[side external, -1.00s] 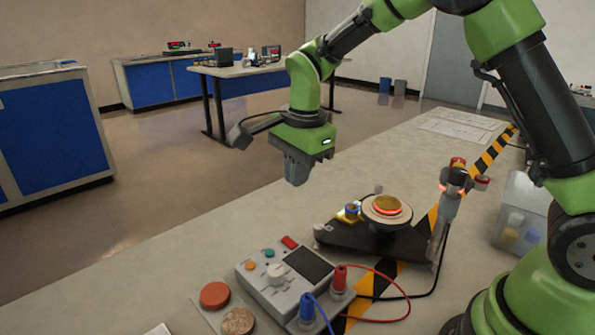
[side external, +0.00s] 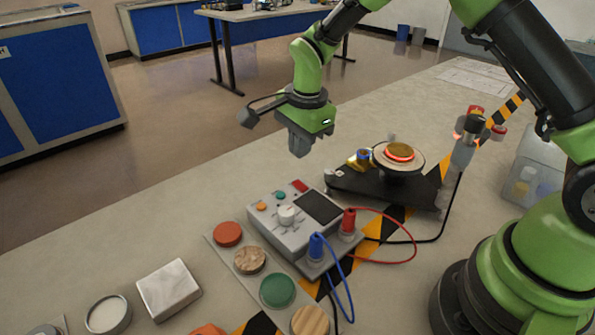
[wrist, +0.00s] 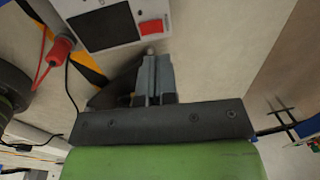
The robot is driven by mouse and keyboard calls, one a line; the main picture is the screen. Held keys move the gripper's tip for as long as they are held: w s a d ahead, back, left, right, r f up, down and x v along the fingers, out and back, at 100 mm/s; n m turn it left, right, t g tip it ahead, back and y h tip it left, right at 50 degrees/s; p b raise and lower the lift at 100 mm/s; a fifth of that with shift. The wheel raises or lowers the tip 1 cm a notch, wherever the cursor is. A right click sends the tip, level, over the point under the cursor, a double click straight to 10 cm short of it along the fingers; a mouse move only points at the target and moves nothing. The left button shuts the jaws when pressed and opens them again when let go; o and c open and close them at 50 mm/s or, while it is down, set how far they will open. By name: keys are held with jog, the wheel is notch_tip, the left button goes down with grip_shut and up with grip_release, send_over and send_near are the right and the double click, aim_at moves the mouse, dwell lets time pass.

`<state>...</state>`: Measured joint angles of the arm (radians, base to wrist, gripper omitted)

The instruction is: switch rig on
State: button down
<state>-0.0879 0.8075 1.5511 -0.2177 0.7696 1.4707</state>
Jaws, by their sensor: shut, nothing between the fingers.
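The rig's light grey control box (side external: 284,226) sits on the bench, with a dark screen (side external: 318,207), a white knob (side external: 286,214), and small orange and teal buttons. A red switch (side external: 299,186) is on its far edge; it also shows in the wrist view (wrist: 151,27), just beyond my fingertips. My gripper (side external: 300,153) is shut and empty, pointing down above the bench behind the box. In the wrist view its fingers (wrist: 152,55) are together, apart from the switch in the picture. Height above the switch is unclear. I cannot read the switch's position.
A black stand (side external: 385,188) bears a round plate with a glowing orange ring. Red and blue plugs (side external: 348,221) with cables are on the box's right. A post with red caps (side external: 468,140) and a clear bin (side external: 530,175) stand right. Coloured discs (side external: 277,291) lie in front.

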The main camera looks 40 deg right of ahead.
aim_at(301, 185)
jog(key=f, duration=0.4)
jog(key=w+f, duration=0.1)
jog(key=f, duration=0.2)
jog(key=shift+f, duration=0.15)
dwell(0.3)
jog(key=shift+s+r, duration=0.25)
jog(key=shift+s, duration=0.55)
notch_tip(301, 185, up, 14)
jog(key=s, duration=0.1)
jog(key=shift+s, duration=0.35)
